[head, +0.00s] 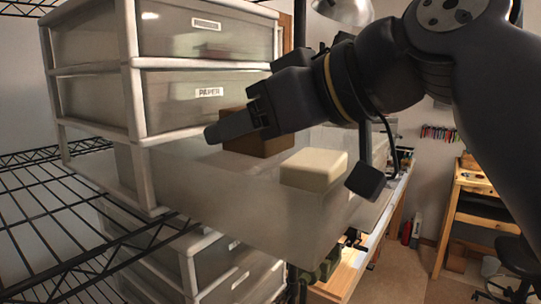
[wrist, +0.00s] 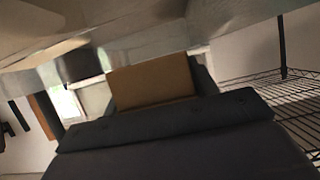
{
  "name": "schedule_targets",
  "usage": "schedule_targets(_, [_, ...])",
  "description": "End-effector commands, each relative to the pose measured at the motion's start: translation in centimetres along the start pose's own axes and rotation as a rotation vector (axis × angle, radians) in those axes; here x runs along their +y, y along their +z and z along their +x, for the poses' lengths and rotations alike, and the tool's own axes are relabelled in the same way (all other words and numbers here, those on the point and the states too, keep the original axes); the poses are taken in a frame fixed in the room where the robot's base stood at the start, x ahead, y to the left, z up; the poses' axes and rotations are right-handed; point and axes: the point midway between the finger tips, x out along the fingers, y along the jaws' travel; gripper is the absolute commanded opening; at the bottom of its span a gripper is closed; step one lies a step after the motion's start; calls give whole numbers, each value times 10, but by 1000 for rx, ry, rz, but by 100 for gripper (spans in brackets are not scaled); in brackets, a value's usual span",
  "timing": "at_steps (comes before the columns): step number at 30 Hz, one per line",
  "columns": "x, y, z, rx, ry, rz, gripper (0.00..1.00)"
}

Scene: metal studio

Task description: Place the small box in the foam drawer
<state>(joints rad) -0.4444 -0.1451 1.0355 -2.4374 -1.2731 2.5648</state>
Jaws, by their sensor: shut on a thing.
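The small box (head: 262,146) is brown and sits between the fingers of my gripper (head: 240,130), which is shut on it. In the wrist view the box (wrist: 152,80) shows as a tan face just past my gripper (wrist: 160,120). The foam drawer (head: 250,218) is a translucent drawer pulled far out of the white-framed drawer unit. A cream block, seemingly foam (head: 313,168), shows at its right end. The box is over or within the open drawer, left of the cream block. Whether it touches the drawer floor cannot be told.
Closed drawers stand above the open one, one labelled PAPER (head: 208,92). More drawers (head: 225,260) lie below. Black wire shelving (head: 50,225) is at left.

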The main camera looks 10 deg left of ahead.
Motion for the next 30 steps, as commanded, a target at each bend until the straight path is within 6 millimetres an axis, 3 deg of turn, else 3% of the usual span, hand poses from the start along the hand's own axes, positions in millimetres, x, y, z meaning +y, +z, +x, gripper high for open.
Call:
schedule_targets(10, [0, 32, 13, -2, 0, 2, 33])
schedule_targets(30, [0, 44, 18, -3, -1, 2, 33])
